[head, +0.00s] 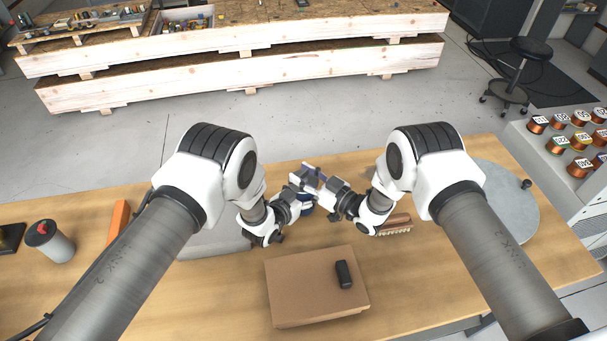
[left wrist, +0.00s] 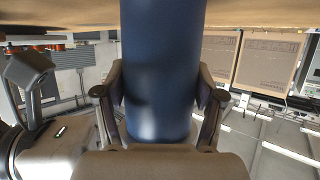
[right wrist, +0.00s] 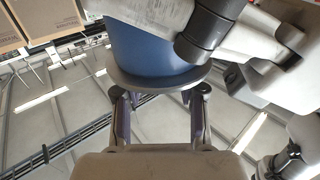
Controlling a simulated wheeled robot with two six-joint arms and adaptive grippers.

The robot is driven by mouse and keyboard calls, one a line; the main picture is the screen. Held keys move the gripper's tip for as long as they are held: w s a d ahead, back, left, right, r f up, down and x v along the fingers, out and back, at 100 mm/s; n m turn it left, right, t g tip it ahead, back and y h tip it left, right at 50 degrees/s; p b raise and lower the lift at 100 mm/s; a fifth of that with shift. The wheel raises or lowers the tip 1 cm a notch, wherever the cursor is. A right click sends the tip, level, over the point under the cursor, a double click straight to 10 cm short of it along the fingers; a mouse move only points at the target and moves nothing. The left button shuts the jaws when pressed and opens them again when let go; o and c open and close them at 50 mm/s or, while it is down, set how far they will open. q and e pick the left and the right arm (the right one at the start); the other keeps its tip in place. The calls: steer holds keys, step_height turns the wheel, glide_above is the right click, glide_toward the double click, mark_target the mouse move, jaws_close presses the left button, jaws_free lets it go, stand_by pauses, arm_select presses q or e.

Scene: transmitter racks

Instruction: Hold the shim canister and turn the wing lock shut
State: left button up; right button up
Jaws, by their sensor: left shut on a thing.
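The blue shim canister (head: 306,211) is held off the tabletop between my two grippers, largely hidden by them in the head view. In the left wrist view its blue body (left wrist: 162,70) fills the space between the fingers of my left gripper (left wrist: 160,100), which is shut on it. In the right wrist view the blue body (right wrist: 150,48) ends in a wide grey disc (right wrist: 158,82). The fingers of my right gripper (right wrist: 159,95) stand apart just short of this disc, with only background between them. I cannot make out the wing lock.
A brown box (head: 305,290) with a black item (head: 344,274) stands in front on the wooden table (head: 400,285). A wooden-backed brush (head: 395,222) and a round grey plate (head: 500,205) lie right. An orange block (head: 119,220) and a grey cup (head: 50,243) stand left.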

steer(key=shift+a, duration=0.1)
steer(key=m+t+h, duration=0.2)
steer(key=t+h, duration=0.1)
steer(key=shift+m, duration=0.4)
steer(key=shift+m+t+h, duration=0.6)
steer(key=shift+m+h, duration=0.2)
steer(key=shift+h, duration=0.4)
steer(key=o, duration=1.2)
